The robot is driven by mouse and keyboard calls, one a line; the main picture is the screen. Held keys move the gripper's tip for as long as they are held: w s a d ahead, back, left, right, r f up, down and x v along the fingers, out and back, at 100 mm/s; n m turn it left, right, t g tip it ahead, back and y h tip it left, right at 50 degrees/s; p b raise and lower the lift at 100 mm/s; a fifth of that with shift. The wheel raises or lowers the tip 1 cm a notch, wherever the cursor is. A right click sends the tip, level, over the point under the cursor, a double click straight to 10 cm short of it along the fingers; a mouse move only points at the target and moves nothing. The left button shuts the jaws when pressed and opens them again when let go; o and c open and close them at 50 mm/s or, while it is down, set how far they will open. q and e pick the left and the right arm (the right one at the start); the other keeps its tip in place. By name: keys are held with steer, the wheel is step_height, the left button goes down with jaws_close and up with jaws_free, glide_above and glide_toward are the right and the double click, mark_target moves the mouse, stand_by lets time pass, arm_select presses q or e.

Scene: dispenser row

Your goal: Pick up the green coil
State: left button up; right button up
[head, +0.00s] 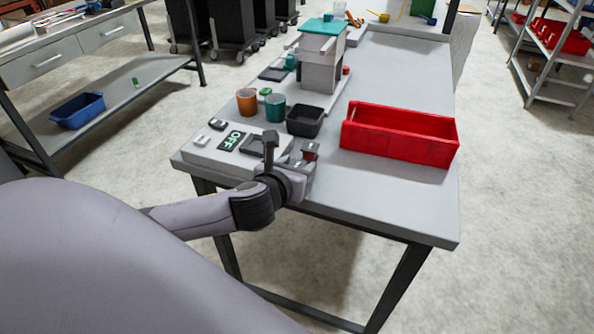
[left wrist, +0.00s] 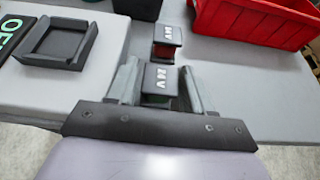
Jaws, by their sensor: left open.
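The green coil (left wrist: 160,76) has a dark top marked "24 V" with a little green showing below it. It stands near the table's front edge, in the left wrist view. My left gripper (left wrist: 160,86) is open, with one finger on each side of the coil; I cannot tell whether they touch it. In the head view my left gripper (head: 297,167) is low at the table's front edge and mostly hides the green coil. A red coil (left wrist: 166,42), also marked "24 V", stands just behind the green one, and it shows in the head view (head: 311,150). My right gripper is not in view.
A grey panel with a green "OFF" display (head: 232,141) and a dark square holder (left wrist: 62,42) lies to the left. Behind stand a black bin (head: 305,121), a teal cup (head: 275,108) and an orange cup (head: 247,101). A long red bin (head: 399,147) is at right.

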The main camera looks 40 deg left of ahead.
arm_select(q)
steer(key=c, duration=0.8)
